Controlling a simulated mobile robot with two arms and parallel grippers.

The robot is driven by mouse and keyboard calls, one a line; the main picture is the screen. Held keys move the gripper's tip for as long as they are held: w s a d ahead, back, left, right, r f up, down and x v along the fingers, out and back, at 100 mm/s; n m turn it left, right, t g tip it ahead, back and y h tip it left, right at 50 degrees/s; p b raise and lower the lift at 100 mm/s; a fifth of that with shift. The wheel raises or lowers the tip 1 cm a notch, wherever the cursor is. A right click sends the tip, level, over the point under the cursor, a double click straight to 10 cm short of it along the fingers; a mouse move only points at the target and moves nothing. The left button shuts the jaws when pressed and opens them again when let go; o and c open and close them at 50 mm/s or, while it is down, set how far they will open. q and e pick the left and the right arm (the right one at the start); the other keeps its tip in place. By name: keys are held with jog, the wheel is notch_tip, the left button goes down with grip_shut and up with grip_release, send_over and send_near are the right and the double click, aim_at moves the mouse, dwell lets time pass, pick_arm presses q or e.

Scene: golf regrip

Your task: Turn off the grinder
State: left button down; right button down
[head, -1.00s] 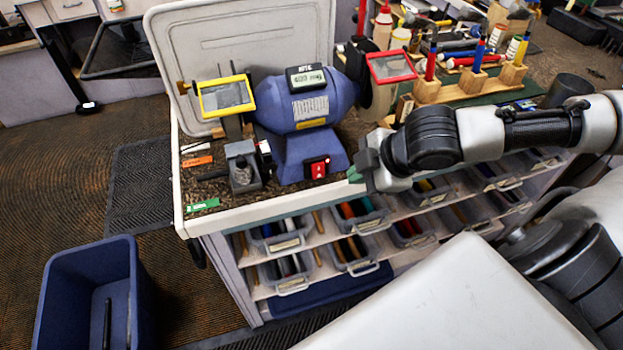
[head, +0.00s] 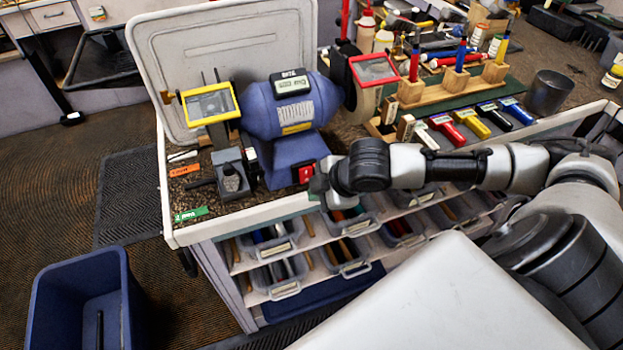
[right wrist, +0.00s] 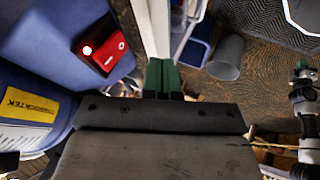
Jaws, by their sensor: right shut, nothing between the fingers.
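The blue bench grinder (head: 290,112) stands on the workbench, with a yellow-framed shield on its left and a red-framed shield on its right. Its red switch (head: 305,173) is low on the front of the base. My right gripper (head: 318,186) is just right of the switch, at the bench's front edge. In the right wrist view the shut, empty green fingertips (right wrist: 162,78) show to the right of the red switch (right wrist: 104,50) in its black housing, apart from it. A small light glows on the switch. My left gripper is not in view.
A grey holder (head: 233,178) stands left of the grinder base. Clear drawers (head: 345,252) with grips sit below. A blue bin (head: 80,305) stands on the floor at the left.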

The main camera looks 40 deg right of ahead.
aim_at(306, 175)
jog(key=w, duration=0.1)
jog(key=w+p, duration=0.1)
jog(key=w, duration=0.1)
jog(key=shift+w+d+f, duration=0.15)
jog(key=shift+d, duration=0.25)
jog(key=shift+w+d+f, duration=0.1)
jog(key=shift+w, duration=0.15)
